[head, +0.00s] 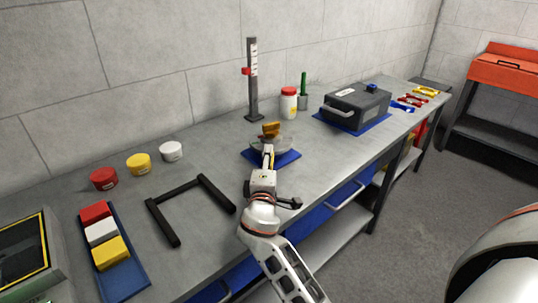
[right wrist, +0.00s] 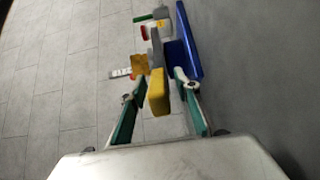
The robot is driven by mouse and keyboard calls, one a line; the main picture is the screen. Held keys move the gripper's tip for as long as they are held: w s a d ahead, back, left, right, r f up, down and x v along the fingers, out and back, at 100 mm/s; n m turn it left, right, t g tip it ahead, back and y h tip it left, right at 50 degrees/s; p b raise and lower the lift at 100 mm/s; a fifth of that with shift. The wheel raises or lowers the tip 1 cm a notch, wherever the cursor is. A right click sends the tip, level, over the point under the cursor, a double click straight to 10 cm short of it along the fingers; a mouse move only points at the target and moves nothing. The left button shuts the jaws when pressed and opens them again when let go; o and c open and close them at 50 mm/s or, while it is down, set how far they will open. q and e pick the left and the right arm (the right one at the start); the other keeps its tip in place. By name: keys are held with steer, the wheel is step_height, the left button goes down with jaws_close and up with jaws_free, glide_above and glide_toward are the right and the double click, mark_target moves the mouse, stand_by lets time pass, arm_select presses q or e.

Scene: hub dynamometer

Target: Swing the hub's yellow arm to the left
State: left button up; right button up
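The hub (head: 270,143), a grey round unit with a yellow-orange block (head: 271,129) on top, stands on a blue mat (head: 287,161) mid-bench. My right gripper (head: 267,158) reaches its near side and hides part of it. In the right wrist view, the hub's yellow arm (right wrist: 158,92) points toward the camera between the teal-padded fingers of that gripper (right wrist: 158,98). The fingers are open, one on each side, with gaps visible; contact cannot be told. Another yellow piece (right wrist: 140,65) lies left of the yellow arm there. My left gripper is not in view.
A dark post (head: 253,85) stands behind the hub, a red-lidded jar (head: 288,104) and a grey case (head: 355,104) to its right. A black U-shaped frame (head: 163,220) and a tray of coloured blocks (head: 125,283) lie left. Bench between frame and hub is clear.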

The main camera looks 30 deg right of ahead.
steer(key=v, duration=0.9)
steer(key=shift+s, duration=0.1)
